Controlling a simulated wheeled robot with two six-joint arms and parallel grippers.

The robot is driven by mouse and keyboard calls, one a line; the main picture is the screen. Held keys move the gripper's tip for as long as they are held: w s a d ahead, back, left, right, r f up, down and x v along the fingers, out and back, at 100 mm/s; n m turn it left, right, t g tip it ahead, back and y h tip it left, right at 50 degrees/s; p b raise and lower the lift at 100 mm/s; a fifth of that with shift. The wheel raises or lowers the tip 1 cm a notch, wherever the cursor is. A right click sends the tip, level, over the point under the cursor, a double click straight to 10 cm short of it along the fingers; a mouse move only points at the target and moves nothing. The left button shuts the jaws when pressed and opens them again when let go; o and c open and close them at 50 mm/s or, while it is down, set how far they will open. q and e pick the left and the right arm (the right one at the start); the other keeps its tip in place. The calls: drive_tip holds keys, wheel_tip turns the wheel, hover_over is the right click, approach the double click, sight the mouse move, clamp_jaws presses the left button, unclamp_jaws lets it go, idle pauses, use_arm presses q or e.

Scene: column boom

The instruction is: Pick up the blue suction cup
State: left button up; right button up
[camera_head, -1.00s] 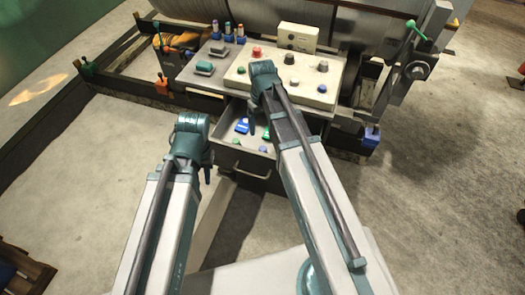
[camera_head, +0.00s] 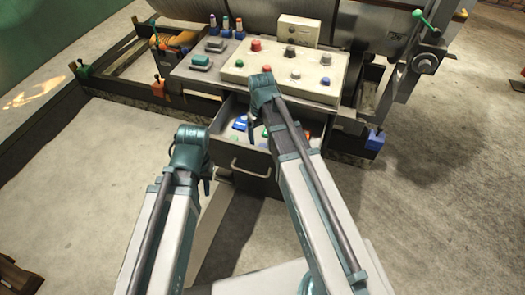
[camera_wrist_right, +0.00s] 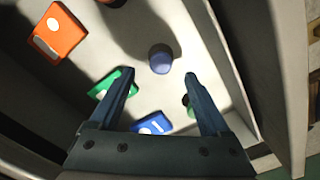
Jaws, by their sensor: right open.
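A short round blue piece (camera_wrist_right: 160,58), which looks like the blue suction cup, stands on the pale floor of an open drawer (camera_head: 224,127). In the right wrist view it lies just beyond and between the fingertips of my right gripper (camera_wrist_right: 160,76), which is open and empty. I cannot tell the height of the fingers above it. In the head view my right gripper (camera_head: 254,128) hangs over the drawer. My left gripper (camera_head: 206,186) hangs in front of the drawer's left side. Its jaws are too small to judge.
The drawer also holds an orange block (camera_wrist_right: 58,35), a green block (camera_wrist_right: 104,88), a blue block with a white mark (camera_wrist_right: 153,125) and a green round piece (camera_wrist_right: 190,108), partly behind a finger. The drawer walls are close. A knob panel (camera_head: 262,72) overhangs behind.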

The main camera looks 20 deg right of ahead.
sight(262, 145)
drive_tip(key=f+b, duration=0.4)
drive_tip(key=shift+s+f, duration=0.2)
drive_tip(key=shift+f, duration=0.2)
clamp_jaws()
